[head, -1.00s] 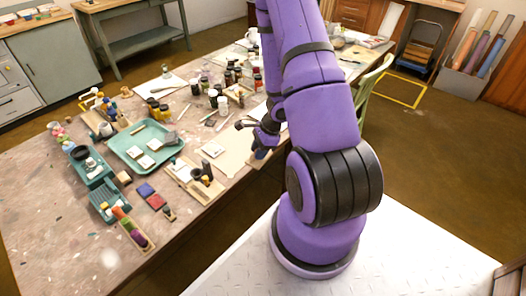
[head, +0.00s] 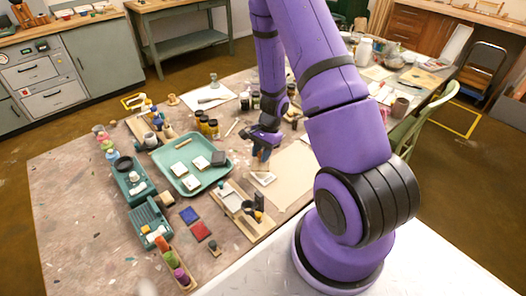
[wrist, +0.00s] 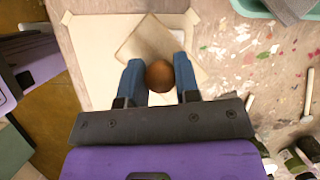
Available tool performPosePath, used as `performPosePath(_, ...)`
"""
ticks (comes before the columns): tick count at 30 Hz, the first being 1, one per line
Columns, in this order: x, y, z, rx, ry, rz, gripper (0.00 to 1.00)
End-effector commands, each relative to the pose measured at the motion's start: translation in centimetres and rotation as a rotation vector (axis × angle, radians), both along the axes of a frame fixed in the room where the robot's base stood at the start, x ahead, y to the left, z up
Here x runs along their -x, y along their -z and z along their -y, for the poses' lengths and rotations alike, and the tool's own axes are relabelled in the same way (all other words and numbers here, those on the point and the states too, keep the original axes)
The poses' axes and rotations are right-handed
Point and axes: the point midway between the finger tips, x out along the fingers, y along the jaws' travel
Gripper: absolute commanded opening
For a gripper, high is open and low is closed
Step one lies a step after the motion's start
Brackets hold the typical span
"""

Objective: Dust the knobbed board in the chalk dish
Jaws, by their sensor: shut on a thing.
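My gripper (wrist: 160,78) has blue fingers closed on the round brown knob (wrist: 159,75) in the wrist view. The tan square board (wrist: 147,38) shows beyond the knob, turned at an angle over a pale sheet. A small white-rimmed square item (head: 263,178) lies just below my gripper in that view. It may be the chalk dish, but I cannot tell.
The green tray (head: 178,182) holds pale blocks and a dark grey block. A wooden stand (head: 254,230) with small cups is in front. Several jars stand behind my gripper. The pale sheet (head: 290,178) lies flat to the right.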

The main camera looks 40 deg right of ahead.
Motion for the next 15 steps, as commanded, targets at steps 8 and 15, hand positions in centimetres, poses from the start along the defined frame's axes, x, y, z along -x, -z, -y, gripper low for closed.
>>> performPosePath(8, 0.1, 2.8, 0.0, -0.001, 0.001, -0.002, 0.11)
performPosePath(15, 0.0, 4.2, 0.0, -0.001, 0.001, 0.0, 0.11)
